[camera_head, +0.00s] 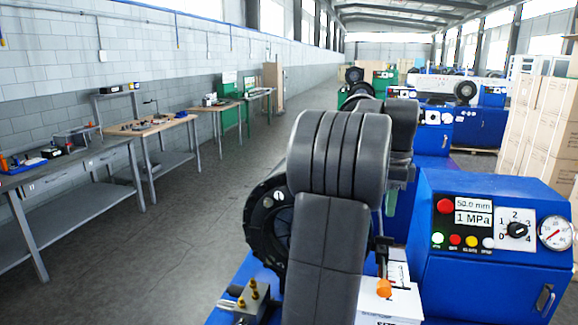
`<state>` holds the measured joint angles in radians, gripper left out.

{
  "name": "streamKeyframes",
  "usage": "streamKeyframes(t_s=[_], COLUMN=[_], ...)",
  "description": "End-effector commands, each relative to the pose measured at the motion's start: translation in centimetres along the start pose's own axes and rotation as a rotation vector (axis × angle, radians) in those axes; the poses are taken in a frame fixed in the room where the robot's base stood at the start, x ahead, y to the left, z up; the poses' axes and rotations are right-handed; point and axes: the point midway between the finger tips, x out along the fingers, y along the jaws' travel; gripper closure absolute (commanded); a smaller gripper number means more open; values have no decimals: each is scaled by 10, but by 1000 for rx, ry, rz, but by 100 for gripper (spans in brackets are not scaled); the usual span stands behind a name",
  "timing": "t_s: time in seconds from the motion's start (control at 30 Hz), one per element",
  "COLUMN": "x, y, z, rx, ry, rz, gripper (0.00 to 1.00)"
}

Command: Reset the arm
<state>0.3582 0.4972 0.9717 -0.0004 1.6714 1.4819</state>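My arm's dark grey links fill the middle of the head view, folded up close to the camera. My gripper is not seen; it is out of frame or hidden behind these links. Behind the arm stands a blue crimper with a round black head (262,232), partly covered by my arm. Its blue control box (490,272) on the right carries a pressure gauge (555,233), a dial (516,230), a red button (445,206) and displays reading 50.0 mm and 1 MPa. A green light is lit on it.
A grey workbench (75,218) and wooden-topped tables (150,125) with tools line the left wall. Stacked cardboard boxes (535,125) stand at the right. More blue machines (478,128) stand farther back. The grey floor aisle (195,235) between tables and crimpers is clear.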

Motion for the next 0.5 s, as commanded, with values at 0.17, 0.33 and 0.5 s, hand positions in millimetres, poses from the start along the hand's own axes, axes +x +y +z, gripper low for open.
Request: streamKeyframes(t_s=[0.17, 0.33, 0.5], x=[-31, -37, -10], y=[-1, 0, 1], z=[0, 0, 0], rx=[0, 0, 0], ry=[0, 0, 0], rz=[-3, 5, 5], gripper=[67, 67, 67])
